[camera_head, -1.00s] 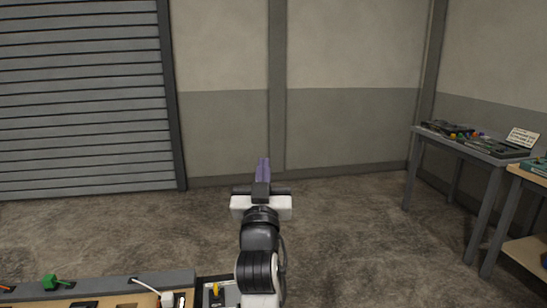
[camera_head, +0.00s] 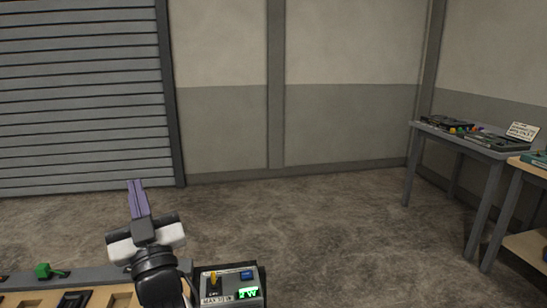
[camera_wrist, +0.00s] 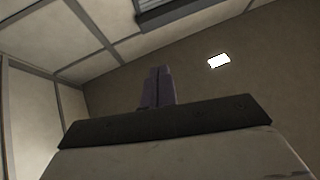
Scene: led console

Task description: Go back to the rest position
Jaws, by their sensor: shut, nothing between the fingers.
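My gripper (camera_head: 134,183) is raised at the lower left of the head view, its purple fingers pointing up and tilted slightly left. The fingers are shut together with nothing between them. In the wrist view the closed fingers (camera_wrist: 158,75) point toward a wall and ceiling, away from any object. A small grey console (camera_head: 232,284) with a yellow lever, a blue button and a lit green display stands to the right of my arm. Its lower part is cut off by the picture's edge.
A wooden tray with a grey rim (camera_head: 88,275) lies at the bottom left, with a green part (camera_head: 48,270) at it. A grey table (camera_head: 478,146) with electronics stands at the right, beside a wooden bench (camera_head: 534,178). The floor (camera_head: 330,215) between is clear.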

